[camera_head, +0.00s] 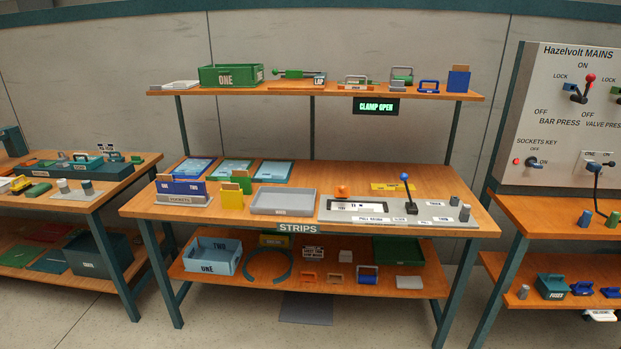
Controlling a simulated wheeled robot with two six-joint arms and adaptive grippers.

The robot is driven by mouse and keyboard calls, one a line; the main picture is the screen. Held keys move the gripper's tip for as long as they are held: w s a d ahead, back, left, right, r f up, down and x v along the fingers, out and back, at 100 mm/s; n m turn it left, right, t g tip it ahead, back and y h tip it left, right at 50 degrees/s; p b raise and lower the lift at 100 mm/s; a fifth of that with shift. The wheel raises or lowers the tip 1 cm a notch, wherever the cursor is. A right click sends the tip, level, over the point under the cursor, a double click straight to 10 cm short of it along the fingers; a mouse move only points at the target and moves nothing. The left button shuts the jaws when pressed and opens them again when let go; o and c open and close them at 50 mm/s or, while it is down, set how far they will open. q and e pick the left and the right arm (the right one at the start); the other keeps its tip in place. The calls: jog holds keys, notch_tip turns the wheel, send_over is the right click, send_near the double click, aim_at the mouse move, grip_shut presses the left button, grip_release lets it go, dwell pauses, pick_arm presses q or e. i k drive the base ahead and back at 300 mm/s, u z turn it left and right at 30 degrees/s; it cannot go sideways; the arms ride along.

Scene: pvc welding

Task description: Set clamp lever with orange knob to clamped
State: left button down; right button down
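The orange knob (343,190) stands at the back left of a grey fixture panel (440,207) on the middle table. Its lever is too small to make out clearly. A lit sign (376,106) under the upper shelf reads CLAMP OPEN in green. A second lever with a blue knob (404,177) stands upright on the right part of the same panel. A white plate (357,207) lies in front of the orange knob. Neither of my grippers is in view.
A grey tray (283,211) lies just left of the panel on the table (310,178). The upper shelf (215,91) overhangs the table's back. A switch board (570,130) stands at the right.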

aim_at(343, 191)
jog(key=u, duration=0.6)
jog(key=i, duration=0.85)
jog(key=u, duration=0.3)
